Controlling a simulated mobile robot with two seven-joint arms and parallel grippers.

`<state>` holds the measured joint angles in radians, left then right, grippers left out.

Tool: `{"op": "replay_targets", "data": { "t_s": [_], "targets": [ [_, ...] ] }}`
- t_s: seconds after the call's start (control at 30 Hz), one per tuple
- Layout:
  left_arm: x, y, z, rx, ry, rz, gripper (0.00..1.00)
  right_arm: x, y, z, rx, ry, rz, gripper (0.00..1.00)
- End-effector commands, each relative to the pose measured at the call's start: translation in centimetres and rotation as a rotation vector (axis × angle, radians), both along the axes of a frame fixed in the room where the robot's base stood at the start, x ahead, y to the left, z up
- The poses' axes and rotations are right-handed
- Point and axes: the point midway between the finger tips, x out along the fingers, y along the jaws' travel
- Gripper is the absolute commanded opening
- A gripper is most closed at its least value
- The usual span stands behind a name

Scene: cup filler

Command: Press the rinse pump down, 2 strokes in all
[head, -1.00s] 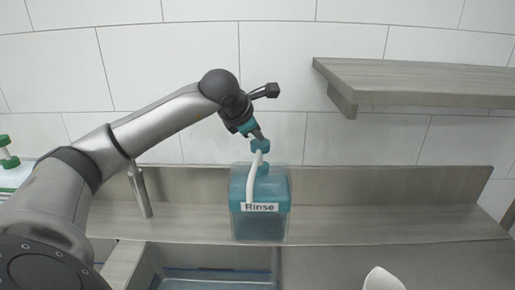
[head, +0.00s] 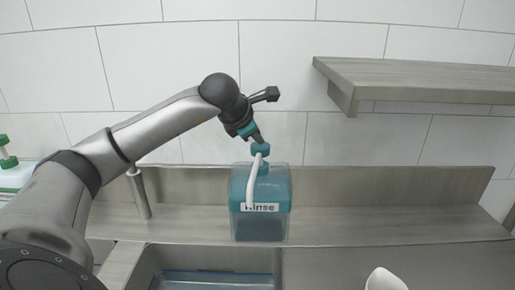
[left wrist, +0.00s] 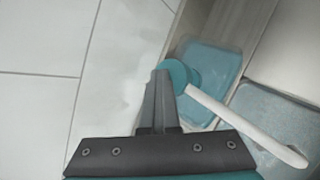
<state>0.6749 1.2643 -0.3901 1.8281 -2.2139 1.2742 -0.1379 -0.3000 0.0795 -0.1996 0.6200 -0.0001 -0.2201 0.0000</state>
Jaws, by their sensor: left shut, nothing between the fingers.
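The rinse dispenser (head: 262,220) is a teal, see-through container labelled "Rinse", standing on the ledge behind the sink. Its pump has a teal head (head: 260,149) and a white spout (head: 252,182) that hangs down over the front. My left gripper (head: 259,140) is shut and empty, pointing down with its tips on or just above the pump head. In the left wrist view, the closed fingers (left wrist: 160,80) overlap the edge of the round teal pump head (left wrist: 180,75); exact contact is hard to tell. My right gripper is not in view.
A wooden shelf (head: 420,82) juts from the tiled wall at upper right. A metal tap (head: 139,192) stands left of the dispenser. The sink basin (head: 215,262) is below. A white object (head: 384,280) shows at the bottom edge. A green-topped item (head: 6,150) is at far left.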

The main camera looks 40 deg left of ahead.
Motion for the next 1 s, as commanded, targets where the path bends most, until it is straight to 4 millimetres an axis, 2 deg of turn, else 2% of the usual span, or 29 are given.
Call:
{"op": "replay_targets", "data": {
  "t_s": [0.03, 0.27, 0.6, 1.0],
  "targets": [
    [-0.1, 0.0, -0.5, 0.0, 0.009, 0.001, 0.0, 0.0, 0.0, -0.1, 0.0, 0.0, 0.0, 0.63],
    [-0.1, 0.0, -0.6, 0.0, 0.01, 0.001, 0.0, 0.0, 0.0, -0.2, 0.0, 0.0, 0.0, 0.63],
    [-0.1, 0.0, 0.9, 0.0, 0.009, 0.001, 0.0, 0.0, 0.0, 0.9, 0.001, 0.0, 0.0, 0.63],
    [0.0, 0.0, 1.3, -0.001, 0.007, 0.001, 0.0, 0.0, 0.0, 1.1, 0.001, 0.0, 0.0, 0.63]
  ]
}}
